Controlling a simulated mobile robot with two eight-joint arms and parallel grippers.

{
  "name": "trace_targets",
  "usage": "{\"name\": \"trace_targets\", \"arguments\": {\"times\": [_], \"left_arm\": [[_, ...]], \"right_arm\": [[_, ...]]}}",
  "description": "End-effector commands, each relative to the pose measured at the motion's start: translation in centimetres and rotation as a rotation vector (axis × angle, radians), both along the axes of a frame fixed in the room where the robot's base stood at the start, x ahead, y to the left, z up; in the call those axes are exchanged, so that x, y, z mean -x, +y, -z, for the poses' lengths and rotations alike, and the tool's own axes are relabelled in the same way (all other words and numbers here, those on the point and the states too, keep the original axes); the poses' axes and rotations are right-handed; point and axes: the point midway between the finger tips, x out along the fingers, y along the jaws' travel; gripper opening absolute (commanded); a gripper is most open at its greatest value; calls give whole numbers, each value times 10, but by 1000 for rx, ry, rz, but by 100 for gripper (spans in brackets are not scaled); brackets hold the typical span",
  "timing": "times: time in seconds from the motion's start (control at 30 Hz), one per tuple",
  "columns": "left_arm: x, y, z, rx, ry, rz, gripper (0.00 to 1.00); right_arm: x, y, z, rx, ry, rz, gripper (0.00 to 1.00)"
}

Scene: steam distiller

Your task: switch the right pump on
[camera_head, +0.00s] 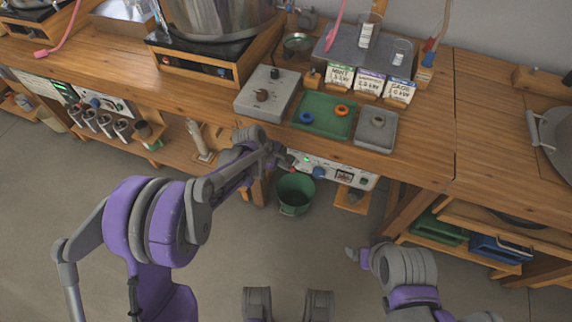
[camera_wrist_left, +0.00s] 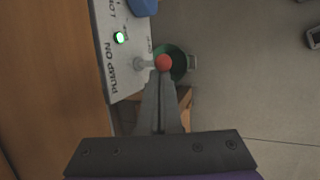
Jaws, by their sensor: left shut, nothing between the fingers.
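The right pump's white panel (camera_head: 343,175) sits under the bench edge, with a blue knob (camera_head: 319,172). In the left wrist view the panel (camera_wrist_left: 120,75) reads "PUMP ON" beside a lit green lamp (camera_wrist_left: 119,37). A toggle lever with a red ball tip (camera_wrist_left: 163,62) sticks out from it. My left gripper (camera_head: 283,161) is shut and empty at the panel's left end. Its fingertips (camera_wrist_left: 161,82) are at or very close to the red ball; contact cannot be told. My right gripper (camera_head: 356,256) is low, away from the bench; its jaws are unclear.
A green bucket (camera_head: 295,194) stands on the floor below the panel. Above, the bench holds a grey control box (camera_head: 268,94), a green tray (camera_head: 340,129) and a grey block (camera_head: 376,141). Another panel (camera_head: 104,103) is at the left. Open floor lies in front.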

Motion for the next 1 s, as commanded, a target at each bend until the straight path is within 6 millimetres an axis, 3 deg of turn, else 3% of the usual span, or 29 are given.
{"name": "trace_targets", "arguments": {"times": [0.3, 0.73, 1.0], "left_arm": [[1, -3, -16, 5, 2, 3, 0], [2, -3, -19, 6, 3, 4, 0], [3, 9, -52, 5, 1, 4, 0]], "right_arm": [[1, 0, -10, 0, -3, 0, 84], [1, 0, -12, 0, -4, 0, 84], [2, 0, -34, 0, -12, 0, 84]]}}
